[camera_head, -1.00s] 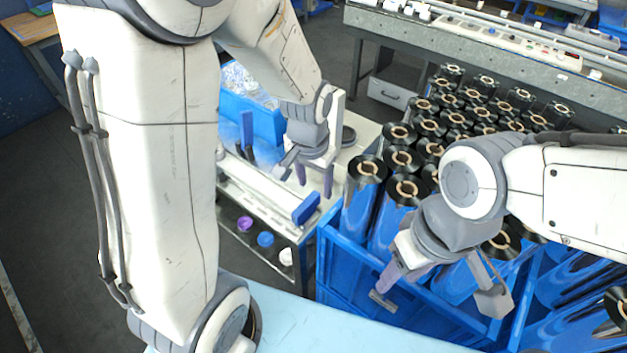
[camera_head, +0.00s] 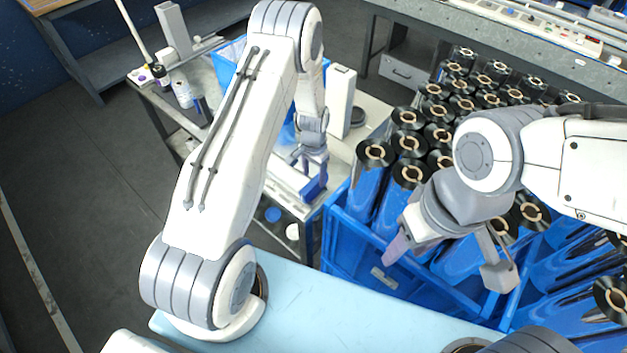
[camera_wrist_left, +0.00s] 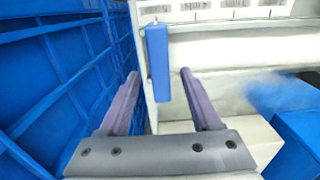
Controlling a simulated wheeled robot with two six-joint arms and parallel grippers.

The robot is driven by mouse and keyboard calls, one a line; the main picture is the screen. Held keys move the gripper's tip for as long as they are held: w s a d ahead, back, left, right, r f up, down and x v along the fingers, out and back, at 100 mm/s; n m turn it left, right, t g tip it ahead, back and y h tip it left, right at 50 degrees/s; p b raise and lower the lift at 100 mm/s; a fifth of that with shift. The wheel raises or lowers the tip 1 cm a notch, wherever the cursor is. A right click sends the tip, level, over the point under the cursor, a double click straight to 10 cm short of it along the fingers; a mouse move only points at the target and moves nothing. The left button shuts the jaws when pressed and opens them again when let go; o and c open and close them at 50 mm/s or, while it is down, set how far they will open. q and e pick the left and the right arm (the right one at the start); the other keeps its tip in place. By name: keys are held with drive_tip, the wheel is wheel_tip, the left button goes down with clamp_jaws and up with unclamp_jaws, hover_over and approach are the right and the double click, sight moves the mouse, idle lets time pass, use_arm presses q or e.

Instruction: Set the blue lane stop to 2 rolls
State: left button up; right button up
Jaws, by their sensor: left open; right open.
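The blue lane stop (camera_wrist_left: 158,62) is a narrow upright block in the left wrist view, at the edge of a white lane. A printed scale strip (camera_wrist_left: 212,9) runs along the top; its marks are too blurred to read. My left gripper (camera_wrist_left: 160,78) is open, with one purple finger on each side of the stop in the picture. I cannot tell whether a finger touches it. In the head view the left gripper (camera_head: 313,162) is just above the blue stop (camera_head: 314,188) and partly hides it. My right gripper (camera_head: 446,264) is open and empty over the blue crate.
The blue crate (camera_head: 352,258) with several film rolls (camera_head: 410,175) stands right of the lane. In the wrist view a blue ribbed wall (camera_wrist_left: 50,75) is close on the left. A white box (camera_head: 341,100) stands behind the left gripper. A light blue surface (camera_head: 310,310) lies in front.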

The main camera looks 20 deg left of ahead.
sight(314, 181)
use_arm(q)
drive_tip(key=shift+f+p, duration=0.4)
drive_tip(key=shift+f, duration=1.85)
clamp_jaws()
